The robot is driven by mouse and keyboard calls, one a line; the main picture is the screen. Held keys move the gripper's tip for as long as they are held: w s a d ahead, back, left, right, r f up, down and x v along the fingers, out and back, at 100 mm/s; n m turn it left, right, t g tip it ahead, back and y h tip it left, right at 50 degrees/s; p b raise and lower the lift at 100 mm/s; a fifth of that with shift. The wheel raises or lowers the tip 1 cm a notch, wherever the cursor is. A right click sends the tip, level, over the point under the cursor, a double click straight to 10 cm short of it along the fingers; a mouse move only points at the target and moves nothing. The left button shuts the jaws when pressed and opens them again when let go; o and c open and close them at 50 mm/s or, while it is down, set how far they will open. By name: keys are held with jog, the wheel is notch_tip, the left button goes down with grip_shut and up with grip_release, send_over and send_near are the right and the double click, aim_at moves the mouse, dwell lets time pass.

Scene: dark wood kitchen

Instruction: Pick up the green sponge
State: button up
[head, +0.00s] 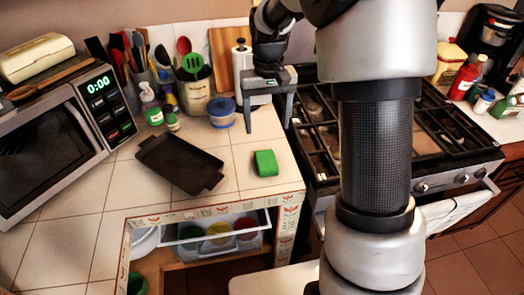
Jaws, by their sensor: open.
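A small green sponge (265,163) lies on the tiled counter (233,181), close to its front right edge and left of the stove. My gripper (268,122) is above the counter, behind the sponge as seen in the head view. It points down, with its two fingers spread apart and nothing visible between them. The gripper and the sponge are apart. My arm fills the right middle of the view and covers part of the stove.
A dark tray (179,164) lies left of the sponge. A microwave (62,135) is at left, the stove (445,135) at right.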

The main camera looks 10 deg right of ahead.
aim_at(267, 162)
notch_tip(267, 162, down, 16)
jog(key=shift+d+f, duration=0.1)
jog(key=shift+f, duration=0.05)
dwell(0.4)
jog(key=shift+c, duration=0.2)
jog(key=c, duration=1.2)
jog(key=r, duration=0.9)
jog(key=shift+s+r+p, duration=0.35)
jog(key=shift+r+p, duration=0.05)
jog(key=s+p, duration=0.1)
jog(key=s, duration=0.1)
jog(key=s+p, duration=0.1)
jog(key=s, duration=0.1)
jog(key=s+p, duration=0.1)
jog(key=s, duration=0.1)
jog(key=shift+s+r, duration=0.15)
jog(key=shift+r, duration=0.25)
